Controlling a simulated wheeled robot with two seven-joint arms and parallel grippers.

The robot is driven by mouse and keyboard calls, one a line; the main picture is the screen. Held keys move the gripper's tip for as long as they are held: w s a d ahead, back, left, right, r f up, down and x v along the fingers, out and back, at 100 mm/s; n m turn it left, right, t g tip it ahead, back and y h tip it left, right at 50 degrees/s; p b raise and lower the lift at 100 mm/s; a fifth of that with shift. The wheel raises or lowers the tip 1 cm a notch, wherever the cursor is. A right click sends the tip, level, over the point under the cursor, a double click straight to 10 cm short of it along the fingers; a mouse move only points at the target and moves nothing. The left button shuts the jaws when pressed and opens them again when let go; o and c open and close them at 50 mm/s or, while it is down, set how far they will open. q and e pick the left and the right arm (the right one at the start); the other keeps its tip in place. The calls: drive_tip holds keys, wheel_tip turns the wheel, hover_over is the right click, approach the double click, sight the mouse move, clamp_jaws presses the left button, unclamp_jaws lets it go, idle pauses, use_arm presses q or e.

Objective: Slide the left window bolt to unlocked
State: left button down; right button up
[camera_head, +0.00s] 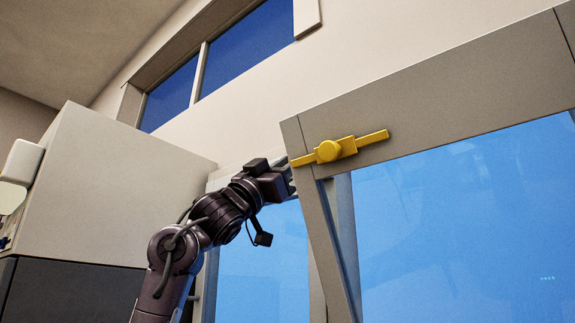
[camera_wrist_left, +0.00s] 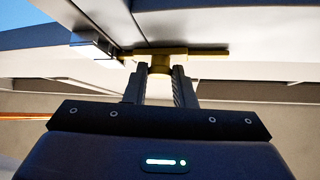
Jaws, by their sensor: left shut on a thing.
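In the left wrist view, a yellow bolt (camera_wrist_left: 208,53) lies along a pale window frame. Its round knob (camera_wrist_left: 160,64) sits between the two fingers of my left gripper (camera_wrist_left: 159,78), which is shut on it. In the head view, my left gripper (camera_head: 290,179) reaches up to the left window, its tips partly hidden behind a nearer frame. The bolt it holds cannot be made out there. Another yellow bolt (camera_head: 345,146) with a round knob is on that nearer frame, with no finger on its knob. My right gripper is not in view.
The nearer window frame (camera_head: 450,88) juts out just right of my left gripper. A large pale cabinet (camera_head: 110,190) stands to the left of my arm. A silvery metal catch (camera_wrist_left: 92,43) is at the bolt's left end in the left wrist view.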

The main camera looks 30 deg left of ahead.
use_arm(q)
drive_tip(key=shift+a, duration=0.1)
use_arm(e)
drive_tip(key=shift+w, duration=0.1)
use_arm(q)
drive_tip(key=a, duration=0.3)
drive_tip(key=shift+w+a, duration=0.15)
drive_tip(key=shift+a, duration=0.1)
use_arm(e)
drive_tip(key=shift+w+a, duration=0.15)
use_arm(q)
drive_tip(key=c, duration=1.6)
unclamp_jaws()
drive_tip(key=o, duration=0.4)
drive_tip(key=shift+a, duration=0.25)
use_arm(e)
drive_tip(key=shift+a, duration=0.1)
use_arm(q)
drive_tip(key=shift+d, duration=0.1)
